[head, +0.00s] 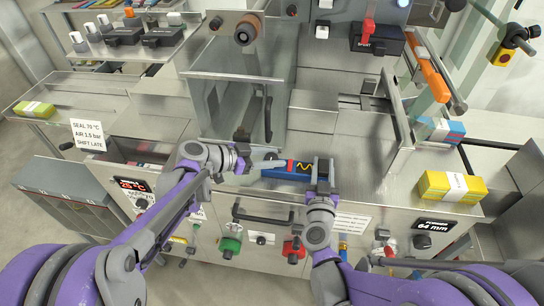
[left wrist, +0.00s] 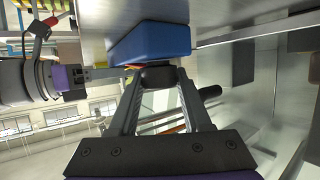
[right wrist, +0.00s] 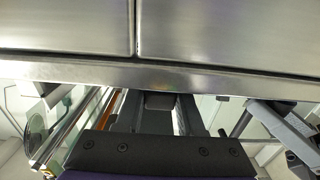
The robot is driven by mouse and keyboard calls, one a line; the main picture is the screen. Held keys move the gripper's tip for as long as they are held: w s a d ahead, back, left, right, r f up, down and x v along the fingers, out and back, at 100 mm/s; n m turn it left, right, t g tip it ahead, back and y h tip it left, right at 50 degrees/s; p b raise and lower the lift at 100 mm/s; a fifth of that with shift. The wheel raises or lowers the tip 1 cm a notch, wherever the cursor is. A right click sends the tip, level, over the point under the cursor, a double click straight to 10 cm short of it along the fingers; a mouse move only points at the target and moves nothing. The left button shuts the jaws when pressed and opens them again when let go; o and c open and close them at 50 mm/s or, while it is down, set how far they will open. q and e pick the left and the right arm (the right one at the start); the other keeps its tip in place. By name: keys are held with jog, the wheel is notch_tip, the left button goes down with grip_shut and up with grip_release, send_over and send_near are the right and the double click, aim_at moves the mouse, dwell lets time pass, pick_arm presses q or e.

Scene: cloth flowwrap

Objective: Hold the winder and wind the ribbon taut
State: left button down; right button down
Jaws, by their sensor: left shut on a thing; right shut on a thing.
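A blue block (head: 290,172) with a yellow squiggle and a red piece lies at the front of the steel counter; I take it to be the winder. In the left wrist view the blue block (left wrist: 150,41) is just beyond the fingertips. My left gripper (head: 268,163) comes from the left and is shut on a small dark piece (left wrist: 157,76) beside the block. My right gripper (head: 322,172) is at the block's right end. In the right wrist view its fingers are shut on a small dark grey piece (right wrist: 160,101). No ribbon can be made out clearly.
A clear-walled steel box (head: 235,105) stands behind the left gripper. A yellow pack (head: 452,187) lies on the right of the counter. Red (head: 293,250) and green (head: 230,245) knobs sit on the front panel below. Bare counter lies right of the block.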

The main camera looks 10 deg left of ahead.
pick_arm(q)
jog(key=c, duration=0.6)
grip_release()
jog(key=v, duration=1.2)
jog(key=shift+a, duration=0.15)
